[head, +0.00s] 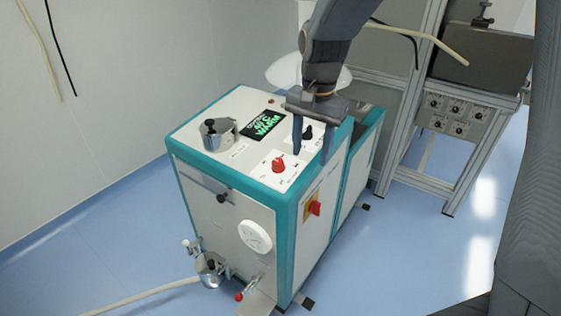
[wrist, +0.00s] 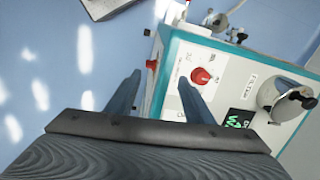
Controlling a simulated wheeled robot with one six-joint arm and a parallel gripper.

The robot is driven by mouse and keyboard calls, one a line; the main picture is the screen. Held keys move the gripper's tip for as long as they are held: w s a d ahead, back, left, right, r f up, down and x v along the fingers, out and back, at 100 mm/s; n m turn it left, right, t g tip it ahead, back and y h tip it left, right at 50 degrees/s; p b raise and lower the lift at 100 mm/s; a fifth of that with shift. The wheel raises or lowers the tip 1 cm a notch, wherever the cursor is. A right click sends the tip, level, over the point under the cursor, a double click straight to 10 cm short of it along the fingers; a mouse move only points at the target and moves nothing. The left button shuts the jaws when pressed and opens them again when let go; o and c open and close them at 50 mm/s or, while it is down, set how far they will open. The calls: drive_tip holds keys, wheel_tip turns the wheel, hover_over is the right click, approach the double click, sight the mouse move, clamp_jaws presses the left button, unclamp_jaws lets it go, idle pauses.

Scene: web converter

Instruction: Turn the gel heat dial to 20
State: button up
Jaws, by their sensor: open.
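The white and teal machine (head: 262,192) has a red dial (head: 279,164) and a black knob (head: 307,133) on its top panel. The labels are too small to read, so I cannot tell which is the gel heat dial. My gripper (head: 311,148) is open and points down over the panel, with the black knob showing between its fingers in the head view. I cannot tell whether it touches anything. In the wrist view the red dial (wrist: 202,76) lies just right of the open gripper's fingertips (wrist: 160,83). The black knob is not visible there.
A green-lit display (head: 264,122) and a metal lidded pot (head: 218,133) share the machine's top. A red switch (head: 315,208) sticks out from its side. Blue floor (head: 395,245) is clear in front of that frame.

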sight(278, 160)
drive_tip(key=w+a+m+b, duration=0.1)
drive_tip(key=w+a+m, duration=0.1)
drive_tip(key=w+a, duration=0.1)
drive_tip(key=w+a+m, duration=0.1)
drive_tip(key=w+a, duration=0.2)
drive_tip(key=a, duration=0.1)
drive_tip(key=shift+w+a+r+m+b, duration=0.2)
drive_tip(key=shift+w+m+b, duration=0.15)
drive_tip(key=shift+m+b, duration=0.05)
drive_tip(key=shift+a+f, duration=0.1)
drive_tip(key=shift+f, duration=0.1)
drive_tip(key=shift+w+f+p, duration=0.15)
drive_tip(key=shift+f+p, duration=0.5)
drive_tip(key=shift+f, duration=2.95)
drive_tip(key=c, duration=1.1)
drive_tip(key=shift+o, duration=0.2)
